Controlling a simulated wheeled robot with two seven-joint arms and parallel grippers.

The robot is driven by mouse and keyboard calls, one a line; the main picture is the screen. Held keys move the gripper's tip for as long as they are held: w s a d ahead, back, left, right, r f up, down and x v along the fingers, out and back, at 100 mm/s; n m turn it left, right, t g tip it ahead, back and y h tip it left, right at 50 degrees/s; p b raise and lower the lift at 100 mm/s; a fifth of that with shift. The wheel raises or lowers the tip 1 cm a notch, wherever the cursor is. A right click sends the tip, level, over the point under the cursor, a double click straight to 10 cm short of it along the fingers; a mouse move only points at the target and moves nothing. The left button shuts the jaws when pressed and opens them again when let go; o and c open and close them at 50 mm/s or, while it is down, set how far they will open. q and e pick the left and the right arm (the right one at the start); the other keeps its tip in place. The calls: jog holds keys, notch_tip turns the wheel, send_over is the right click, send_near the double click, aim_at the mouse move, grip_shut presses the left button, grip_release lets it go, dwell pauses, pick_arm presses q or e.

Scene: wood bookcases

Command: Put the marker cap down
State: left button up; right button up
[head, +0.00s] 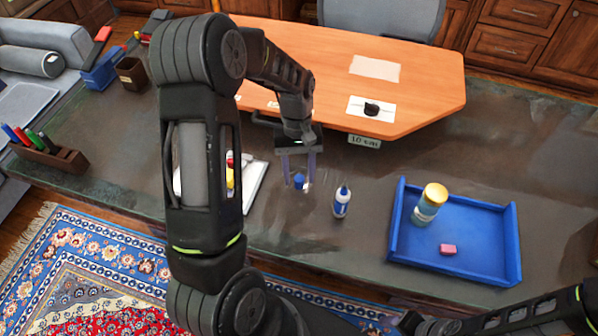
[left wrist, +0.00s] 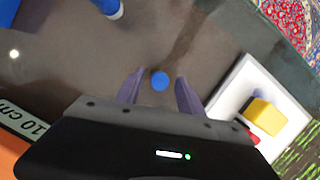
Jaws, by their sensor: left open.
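The marker cap (head: 299,181) is a small blue piece that appears to rest on the dark countertop. In the left wrist view the blue cap (left wrist: 159,81) shows as a round disc with a gap to the finger on each side. My left gripper (head: 299,176) is open, its two pale purple fingers pointing down on either side of the cap. These fingers also show in the left wrist view (left wrist: 158,88). My right arm shows at the lower right of the head view, but I cannot make out its gripper.
A white and blue bottle (head: 342,202) stands just right of the cap. A blue tray (head: 457,271) holds a gold-lidded jar (head: 429,204) and a pink block (head: 448,249). A white tray (left wrist: 229,101) lies left of the gripper in the head view. An orange desk (head: 437,85) is behind.

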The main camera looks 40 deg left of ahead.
pick_arm(q)
jog(key=shift+r, duration=0.1)
jog(key=b+v, duration=0.1)
jog(key=v, duration=1.1)
jog(key=shift+s, duration=0.1)
dwell(0.5)
